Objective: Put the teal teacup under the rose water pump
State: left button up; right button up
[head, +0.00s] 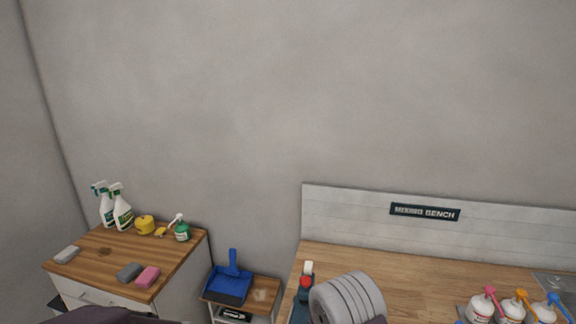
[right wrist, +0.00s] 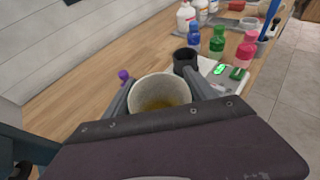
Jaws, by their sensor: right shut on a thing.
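My right gripper (right wrist: 158,92) is shut on a round cup (right wrist: 160,88) in the right wrist view, with a finger on each side. The cup's inside is pale, with a brownish patch at the bottom; its outer colour is mostly hidden. In the head view, white pump bottles stand at the bottom right of the mixing bench: one with a pink pump (head: 481,305), one with an orange pump (head: 514,307) and one with a blue pump (head: 545,310). Their labels are too small to read. My left gripper is not in view.
In the right wrist view, a black cup (right wrist: 185,58), a green-lit device (right wrist: 219,70), and blue (right wrist: 194,36), green (right wrist: 217,42) and pink-red (right wrist: 246,52) bottles stand beyond the held cup. Bare wooden bench (head: 430,277) lies left of the pumps. A blue dustpan (head: 230,284) sits on a low stand.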

jog(key=shift+n+t+y, duration=0.3)
jog(key=shift+n+t, duration=0.1)
jog(key=s+a+f+b, duration=0.1)
jog(key=s+a, duration=0.1)
jog(key=s+a+f+b, duration=0.1)
jog(key=s+a, duration=0.1)
jog(key=s, duration=0.1)
jog(key=s+a+f+b, duration=0.1)
jog(key=s+a, duration=0.1)
jog(key=shift+s+a+f, duration=0.15)
jog(key=shift+a+f, duration=0.15)
jog(key=shift+a+r, duration=0.1)
dwell(0.6)
